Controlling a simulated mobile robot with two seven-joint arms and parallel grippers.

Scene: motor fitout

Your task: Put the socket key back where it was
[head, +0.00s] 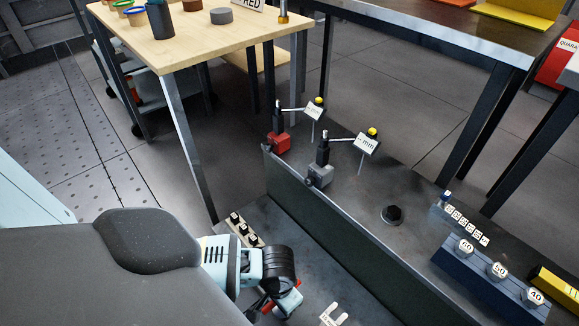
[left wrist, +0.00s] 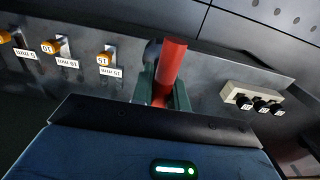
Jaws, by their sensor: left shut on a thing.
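My left gripper (head: 283,300) is low in the bottom middle of the head view, at the end of my arm. In the left wrist view its green-grey fingers (left wrist: 162,92) are shut on a red cylinder, which looks like the socket key's handle (left wrist: 171,66). A bit of red (head: 291,297) shows at the gripper in the head view; the key's far end is hidden. Several orange-topped pieces with mm labels, one marked 15 (left wrist: 104,60), stand in a row on the grey panel (left wrist: 205,85) in the left wrist view. My right gripper is not in view.
A pale rack with black pieces (head: 245,229) lies near the gripper. A wooden table (head: 180,50) stands behind.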

